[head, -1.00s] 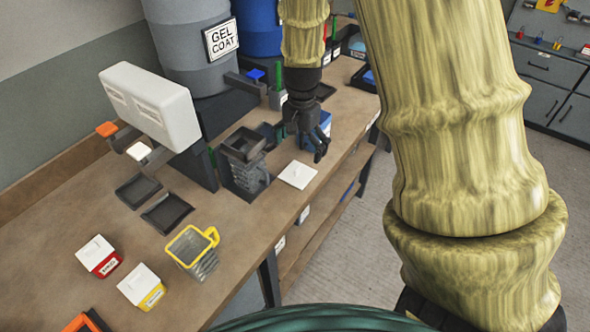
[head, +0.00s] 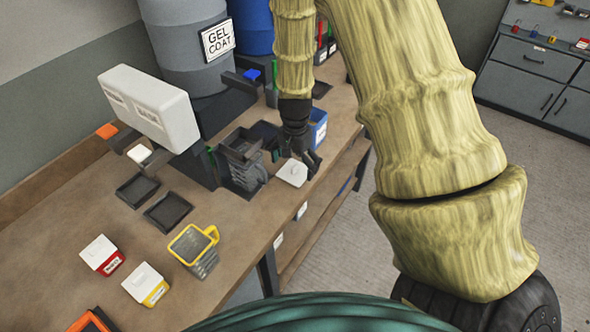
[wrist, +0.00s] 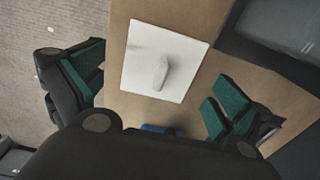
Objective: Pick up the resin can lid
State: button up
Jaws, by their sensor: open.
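The white square lid (head: 290,174) lies flat on the bench near its front edge. In the wrist view the lid (wrist: 150,80) shows a raised grip bar along its middle. My gripper (head: 303,161) is just above the lid, pointing down. In the wrist view my gripper (wrist: 158,90) is open, with green-padded fingers on either side of the lid and nothing held between them. A blue can (head: 318,127) stands just behind my gripper; its top is partly hidden in the head view.
A dark rack with trays (head: 243,160) stands close to the left of the lid. A yellow-rimmed jug (head: 193,246), a red box (head: 102,256) and a yellow box (head: 146,285) with white lids stand nearer. The bench's front edge is close on the right.

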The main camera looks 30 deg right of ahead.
jog(key=shift+f, duration=0.7)
jog(key=c, duration=1.1)
jog(key=shift+s+a, duration=0.1)
jog(key=shift+s, duration=0.05)
jog(key=c, duration=0.4)
